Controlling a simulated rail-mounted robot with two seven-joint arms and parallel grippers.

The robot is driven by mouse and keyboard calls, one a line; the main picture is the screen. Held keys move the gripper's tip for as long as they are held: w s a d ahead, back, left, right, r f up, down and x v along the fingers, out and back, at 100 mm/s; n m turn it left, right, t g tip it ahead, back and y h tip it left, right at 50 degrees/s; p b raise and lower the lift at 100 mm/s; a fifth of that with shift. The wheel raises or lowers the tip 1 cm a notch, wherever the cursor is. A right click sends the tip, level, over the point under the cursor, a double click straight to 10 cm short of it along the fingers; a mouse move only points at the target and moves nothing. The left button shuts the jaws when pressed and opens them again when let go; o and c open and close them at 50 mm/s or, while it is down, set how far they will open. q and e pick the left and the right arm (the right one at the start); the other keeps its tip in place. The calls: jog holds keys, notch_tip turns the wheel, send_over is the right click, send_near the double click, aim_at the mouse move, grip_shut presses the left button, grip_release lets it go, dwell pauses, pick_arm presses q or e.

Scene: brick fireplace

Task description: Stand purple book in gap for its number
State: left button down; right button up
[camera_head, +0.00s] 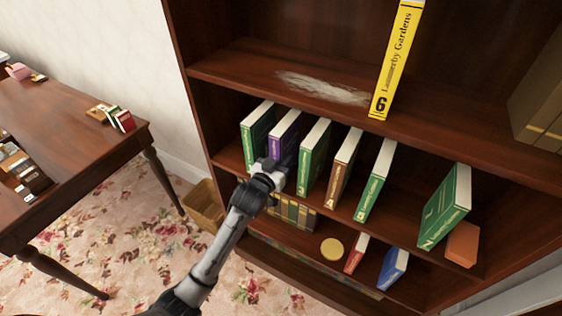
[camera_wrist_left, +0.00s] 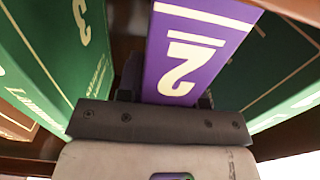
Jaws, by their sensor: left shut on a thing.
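The purple book (camera_head: 284,133) stands upright on the middle shelf, between a green book (camera_head: 258,126) on its left and another green book (camera_head: 314,148) on its right. The left wrist view shows its spine (camera_wrist_left: 196,45) with a large 2, and a green book (camera_wrist_left: 62,45) marked 3 beside it. My left gripper (camera_head: 281,172) is at the lower spine and shut on the purple book. The gripper hides the book's lower end, so I cannot tell whether it touches the shelf. My right gripper is not in view.
A brown book (camera_head: 343,163) and a green book (camera_head: 376,181) stand farther right, then an open space, another green book (camera_head: 446,206) and an orange block (camera_head: 462,244). A yellow book (camera_head: 397,55) marked 6 stands above. A table (camera_head: 85,105) is at left.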

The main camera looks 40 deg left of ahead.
pick_arm(q)
jog(key=c, duration=1.1)
grip_release()
jog(key=shift+f, duration=0.1)
jog(key=o, duration=0.3)
jog(key=shift+w, duration=0.1)
